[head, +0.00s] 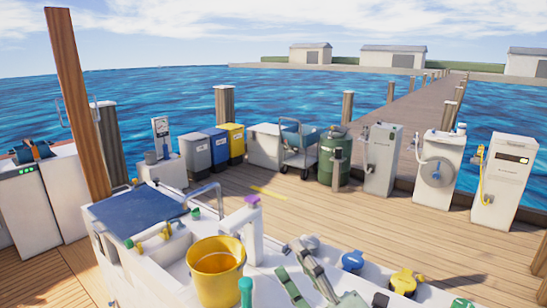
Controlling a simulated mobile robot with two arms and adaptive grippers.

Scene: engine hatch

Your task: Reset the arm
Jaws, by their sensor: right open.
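My right gripper (291,259) shows at the bottom middle of the head view. Its grey-green fingers are spread apart and nothing shows between them. It is over the white boat deck (258,277), just right of a yellow bucket (216,270). The lower part of the gripper and its arm are cut off by the bottom edge. My left gripper does not show.
The white console with a dark blue hatch lid (138,210) stands left of the bucket. A white post with a purple top (253,201) rises behind it. Blue (352,261) and yellow (404,281) caps sit to the right. The wooden dock (330,215) beyond has open floor.

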